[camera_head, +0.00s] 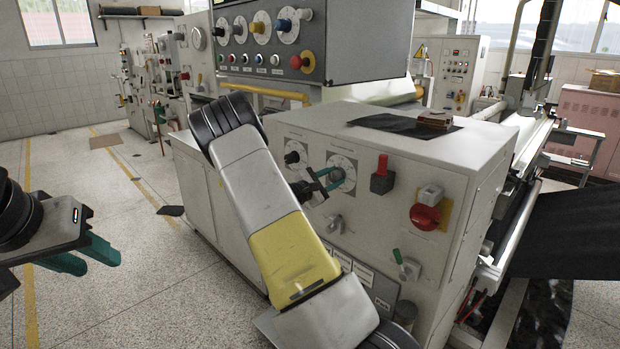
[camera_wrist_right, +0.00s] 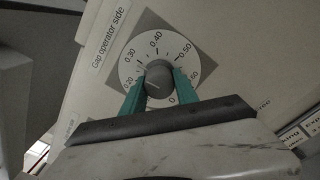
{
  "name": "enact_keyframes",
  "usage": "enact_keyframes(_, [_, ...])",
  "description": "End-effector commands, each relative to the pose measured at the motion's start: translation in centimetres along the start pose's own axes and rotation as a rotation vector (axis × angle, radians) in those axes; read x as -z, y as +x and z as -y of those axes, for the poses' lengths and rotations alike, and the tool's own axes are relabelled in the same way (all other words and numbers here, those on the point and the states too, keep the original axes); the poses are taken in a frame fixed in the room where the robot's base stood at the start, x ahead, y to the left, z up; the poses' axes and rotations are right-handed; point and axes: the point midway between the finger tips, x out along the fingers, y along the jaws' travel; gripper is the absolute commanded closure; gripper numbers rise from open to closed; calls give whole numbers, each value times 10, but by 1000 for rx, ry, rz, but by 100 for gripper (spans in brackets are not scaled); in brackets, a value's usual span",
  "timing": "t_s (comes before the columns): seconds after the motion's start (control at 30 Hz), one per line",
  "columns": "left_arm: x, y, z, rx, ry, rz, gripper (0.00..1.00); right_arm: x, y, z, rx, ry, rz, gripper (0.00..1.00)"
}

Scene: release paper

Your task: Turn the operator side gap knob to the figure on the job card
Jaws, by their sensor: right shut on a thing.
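The operator side gap knob (camera_wrist_right: 158,84) is dark and round, in the middle of a white dial (camera_wrist_right: 135,52) under the label "Gap operator side". The dial carries figures including 0.20, 0.30, 0.40 and 0.50. A pale mark on the knob seems to point left, near 0.20; I cannot read it exactly. My right gripper (camera_wrist_right: 157,91) is shut on the knob, one green finger on each side. In the head view the right gripper (camera_head: 330,181) reaches the dial on the cabinet front. My left gripper (camera_head: 86,254) is open and empty at far left. I cannot make out a job card.
Another knob (camera_head: 293,157) sits left of the gripped one. A red-handled lever (camera_head: 382,176), a red switch (camera_head: 424,217) and a green-tipped toggle (camera_head: 406,267) are to the right. A grey control panel (camera_head: 345,45) hangs above. The floor (camera_head: 115,215) at left is mostly clear.

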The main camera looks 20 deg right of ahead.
Motion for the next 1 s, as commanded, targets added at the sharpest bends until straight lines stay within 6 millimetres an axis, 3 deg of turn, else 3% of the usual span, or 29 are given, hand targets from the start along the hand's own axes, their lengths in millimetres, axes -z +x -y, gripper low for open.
enact_keyframes(1.0, [0,0,0,0,0,0,64,0,-1,4,0,-941,-4,100])
